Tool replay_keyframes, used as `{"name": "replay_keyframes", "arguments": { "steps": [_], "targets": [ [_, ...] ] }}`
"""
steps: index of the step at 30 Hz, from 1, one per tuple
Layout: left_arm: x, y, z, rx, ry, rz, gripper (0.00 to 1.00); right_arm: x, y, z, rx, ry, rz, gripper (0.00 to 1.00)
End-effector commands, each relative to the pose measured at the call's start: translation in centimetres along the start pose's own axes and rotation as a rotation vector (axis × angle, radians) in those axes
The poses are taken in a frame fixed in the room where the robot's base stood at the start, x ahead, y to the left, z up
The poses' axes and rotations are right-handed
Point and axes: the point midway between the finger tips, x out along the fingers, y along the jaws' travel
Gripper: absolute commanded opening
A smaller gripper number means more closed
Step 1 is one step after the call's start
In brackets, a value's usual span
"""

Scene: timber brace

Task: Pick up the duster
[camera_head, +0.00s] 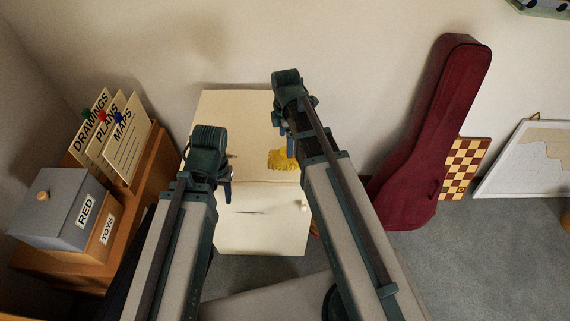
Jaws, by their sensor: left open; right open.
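A yellow crumpled cloth, which looks like the duster (280,160), lies on top of a cream cabinet (235,120). My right gripper (287,135) is open above the cabinet top, at the duster's upper right edge in the picture. My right arm covers the right side of the duster, and I cannot tell whether the gripper touches it. My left gripper (226,180) is open and empty over the left part of the cabinet, apart from the duster.
A dark red instrument case (430,140) leans on the wall at right. A chequered board (466,165) and a white board (520,165) stand beyond it. Grey floor lies open at right.

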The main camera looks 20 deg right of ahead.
Motion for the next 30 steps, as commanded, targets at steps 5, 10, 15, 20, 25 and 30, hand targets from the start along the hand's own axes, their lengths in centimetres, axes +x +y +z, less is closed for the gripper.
{"name": "replay_keyframes", "arguments": {
  "steps": [5,10,15,20,25,30],
  "targets": [
    [1.3,0.1,-0.1,0.000,0.000,0.000,0.50,1.4,0.0,0.0,0.000,0.000,0.000,1.00],
    [1.4,0.1,-0.1,0.000,0.000,0.000,0.50,1.4,0.0,0.0,0.000,0.000,0.000,1.00],
    [2.6,0.2,-0.1,0.000,0.000,0.000,0.50,2.6,-0.1,-0.2,0.000,0.000,0.000,1.00],
    [4.7,0.5,-0.3,0.000,0.000,0.000,0.50,4.7,-0.2,-0.4,0.000,0.000,0.000,1.00],
    [6.4,0.6,-0.4,0.000,0.000,0.000,0.50,6.4,-0.2,-0.4,0.000,0.000,0.000,1.00],
    [6.4,0.6,-0.4,0.000,0.000,0.000,0.50,6.5,-0.2,-0.4,0.000,0.000,0.000,1.00]
  ]
}}
